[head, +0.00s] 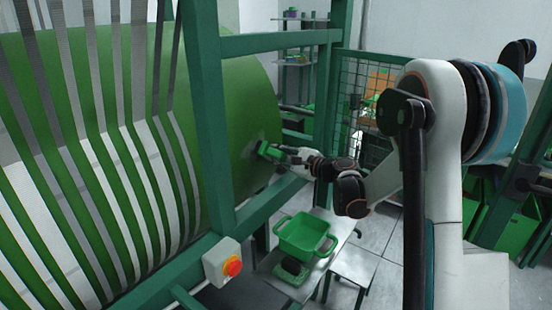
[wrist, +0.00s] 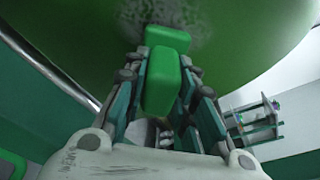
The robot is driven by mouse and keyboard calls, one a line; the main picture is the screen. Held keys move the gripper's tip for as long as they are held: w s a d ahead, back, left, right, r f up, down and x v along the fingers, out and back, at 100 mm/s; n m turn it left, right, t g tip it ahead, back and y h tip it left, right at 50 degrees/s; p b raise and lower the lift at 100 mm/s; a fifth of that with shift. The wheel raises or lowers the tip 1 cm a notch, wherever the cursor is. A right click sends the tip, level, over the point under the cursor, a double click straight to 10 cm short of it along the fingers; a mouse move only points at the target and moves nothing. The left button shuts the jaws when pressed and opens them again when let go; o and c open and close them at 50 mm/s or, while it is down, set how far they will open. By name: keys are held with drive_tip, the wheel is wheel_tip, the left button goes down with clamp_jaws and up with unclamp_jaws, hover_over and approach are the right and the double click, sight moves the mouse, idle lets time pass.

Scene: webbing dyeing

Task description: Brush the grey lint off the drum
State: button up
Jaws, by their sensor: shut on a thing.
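The large green drum (head: 237,105) fills the left of the head view, with grey and white webbing strips (head: 95,130) running over its left part. The drum also fills the top of the wrist view (wrist: 90,30). A grey lint patch (wrist: 176,15) lies on its surface, just beyond the brush; it shows faintly in the head view (head: 258,141). My gripper (head: 285,154) is shut on a green brush (wrist: 160,82). The brush head (wrist: 168,39) is at the drum surface, at the near edge of the lint. Its bristles are hidden, so contact is unclear.
Green frame posts (head: 207,110) and a lower beam stand close beside my arm. A control box with a red button (head: 233,267) is on the beam. A green bin (head: 304,236) sits on a low bench below. A mesh panel (head: 366,105) stands behind.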

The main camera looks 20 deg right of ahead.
drive_tip(key=shift+w+d, duration=0.95)
drive_tip(key=shift+d, duration=0.25)
drive_tip(key=shift+s+a+r, duration=2.05)
drive_tip(key=shift+s+a, duration=2.05)
drive_tip(key=shift+a, duration=1.45)
drive_tip(key=w+d, duration=0.8)
drive_tip(key=d, duration=0.3)
drive_tip(key=shift+d+f+b, duration=0.1)
drive_tip(key=shift+d+b, duration=0.05)
drive_tip(key=shift+b, duration=0.15)
drive_tip(key=shift+d+f+v, duration=0.15)
drive_tip(key=shift+v, duration=1.3)
drive_tip(key=shift+d+f+v, duration=0.15)
drive_tip(key=shift+v, duration=1.25)
